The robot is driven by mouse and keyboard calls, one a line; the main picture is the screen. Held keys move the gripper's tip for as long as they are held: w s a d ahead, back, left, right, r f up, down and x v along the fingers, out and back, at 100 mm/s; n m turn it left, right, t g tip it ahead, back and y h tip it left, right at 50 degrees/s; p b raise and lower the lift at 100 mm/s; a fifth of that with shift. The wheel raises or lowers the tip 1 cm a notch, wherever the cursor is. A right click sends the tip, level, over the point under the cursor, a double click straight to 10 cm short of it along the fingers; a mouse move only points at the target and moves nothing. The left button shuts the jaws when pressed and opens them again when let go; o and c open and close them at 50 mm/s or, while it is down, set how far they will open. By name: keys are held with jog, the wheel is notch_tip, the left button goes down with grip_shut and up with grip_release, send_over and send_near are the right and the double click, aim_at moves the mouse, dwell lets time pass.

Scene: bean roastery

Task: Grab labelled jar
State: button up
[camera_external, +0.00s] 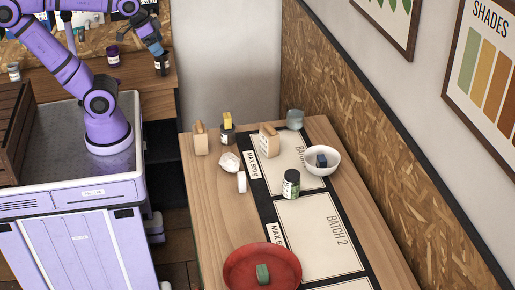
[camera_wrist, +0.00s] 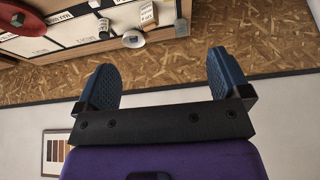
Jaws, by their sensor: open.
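A dark jar with a white and green label (camera_external: 291,184) stands upright on the wooden table, between the two batch mats. My gripper (camera_external: 155,48) is open and empty above the back bench, far from the table jar. In the wrist view its two blue fingers (camera_wrist: 162,68) are spread with nothing between them.
A chipboard-panelled wall (camera_external: 360,130) borders the right side.

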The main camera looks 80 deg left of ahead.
jog(key=w+d+m+g, duration=0.1)
jog(key=w+d, duration=0.2)
jog(key=w, duration=0.5)
jog(key=w+d+g, duration=0.1)
jog(key=w+d, duration=0.2)
jog(key=w, duration=0.4)
jog(key=m+g, duration=0.3)
jog(key=m, duration=0.1)
send_over(292, 181)
jog(key=a, duration=0.2)
jog(key=f, duration=2.9)
jog(key=shift+w+a+f, duration=0.15)
jog(key=shift+w+f, duration=0.25)
notch_tip(292, 181, down, 11)
jog(key=shift+a+r, duration=0.1)
jog(key=c, duration=1.1)
